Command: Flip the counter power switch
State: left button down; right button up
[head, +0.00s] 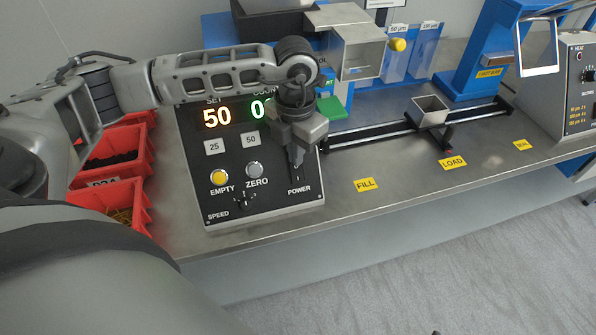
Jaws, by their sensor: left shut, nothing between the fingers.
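The counter panel (281,206) is a dark sloped box at the left of the metal bench. Its display (216,118) shows a lit orange 50 and a green count partly hidden by my arm. The power switch is above the POWER label (299,190), but my gripper covers most of it. My left gripper (297,166) points down over the switch area, its fingers shut and empty. I cannot tell whether the fingertips touch the switch or which way it is set. My right gripper is not in view.
An EMPTY button (219,177), a ZERO button (254,169) and a SPEED knob (245,199) sit left of the switch. Red bins (128,205) stand left of the panel. A rail with a metal hopper (430,111) runs right. The bench front near FILL (367,184) is clear.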

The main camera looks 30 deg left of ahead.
pick_arm(q)
jog(key=shift+f, duration=0.25)
jog(key=shift+r, duration=0.45)
jog(key=shift+r+p, duration=2.2)
jog(key=shift+r, duration=0.95)
jog(key=shift+f, duration=0.1)
